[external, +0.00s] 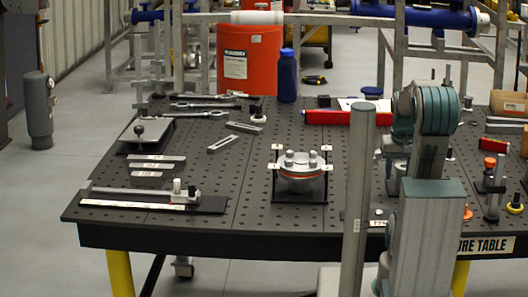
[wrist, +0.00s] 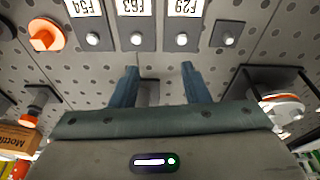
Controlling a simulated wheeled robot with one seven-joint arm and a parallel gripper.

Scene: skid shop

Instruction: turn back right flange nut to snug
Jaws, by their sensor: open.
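The flange (external: 300,172) stands in a small black frame near the middle of the table, with an orange-red ring around it and several bolt heads or nuts on top. The back right nut (external: 313,155) is small, and how tight it is cannot be told. In the wrist view part of the flange (wrist: 283,106) shows at the right edge. My gripper (wrist: 160,70) is open with nothing between its two blue fingers. It is over the table to one side of the flange, apart from it. In the external view my arm hides the gripper.
White tags (wrist: 130,7) lie in a row beyond my fingers, with small silver studs below them. An orange knob (wrist: 45,36) is at upper left. In the external view a red bar (external: 335,118), a blue bottle (external: 287,77) and a caliper-like gauge (external: 140,197) are on the table.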

